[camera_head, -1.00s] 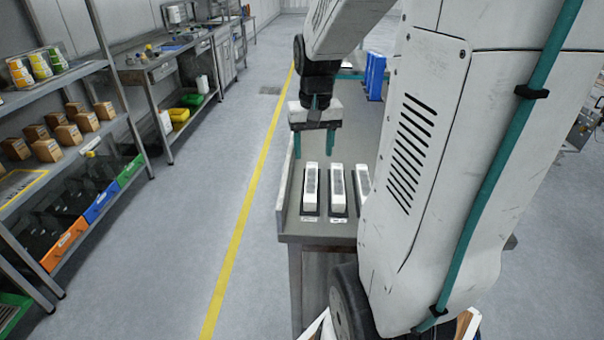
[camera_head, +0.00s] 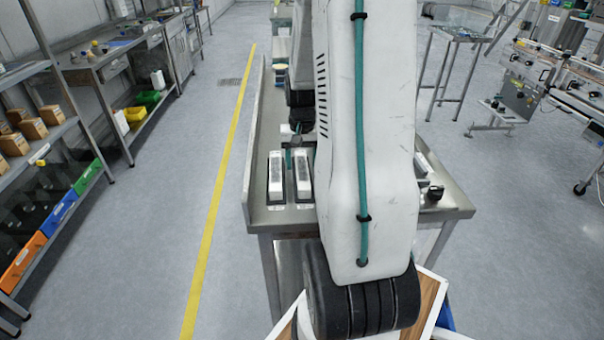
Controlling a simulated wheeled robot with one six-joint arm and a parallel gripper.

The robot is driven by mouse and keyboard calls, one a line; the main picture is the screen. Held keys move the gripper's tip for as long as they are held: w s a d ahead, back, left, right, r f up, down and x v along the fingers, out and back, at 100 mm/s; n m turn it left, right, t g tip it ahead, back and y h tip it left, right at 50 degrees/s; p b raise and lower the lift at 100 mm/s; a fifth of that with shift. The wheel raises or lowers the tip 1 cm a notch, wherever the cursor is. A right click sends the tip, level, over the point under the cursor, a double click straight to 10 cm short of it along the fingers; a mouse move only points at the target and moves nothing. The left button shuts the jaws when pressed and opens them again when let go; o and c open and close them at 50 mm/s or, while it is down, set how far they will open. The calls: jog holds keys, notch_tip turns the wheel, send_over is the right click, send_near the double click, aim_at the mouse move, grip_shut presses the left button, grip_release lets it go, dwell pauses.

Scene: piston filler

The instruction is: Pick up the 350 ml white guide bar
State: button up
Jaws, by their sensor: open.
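Two white guide bars with grey tops show side by side on the near end of the metal table: a left one (camera_head: 275,178) and a right one (camera_head: 303,178). Their size labels are too small to read, so I cannot tell which is the 350 ml one. My gripper (camera_head: 299,158) is open, fingers pointing down, over the far end of the right bar. One teal finger shows between the two bars; the other is mostly hidden by my arm. I cannot tell whether the fingers touch a bar. A third bar seen earlier is hidden behind my arm.
The metal table (camera_head: 257,215) has a raised left edge. A black knob-like part (camera_head: 435,192) sits at its right corner. Shelving with bins (camera_head: 57,208) stands at the left, machinery (camera_head: 540,75) at the right. The floor left of the table is clear.

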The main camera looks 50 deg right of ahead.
jog(key=shift+f, duration=0.2)
jog(key=c, duration=1.2)
jog(key=shift+r, duration=0.15)
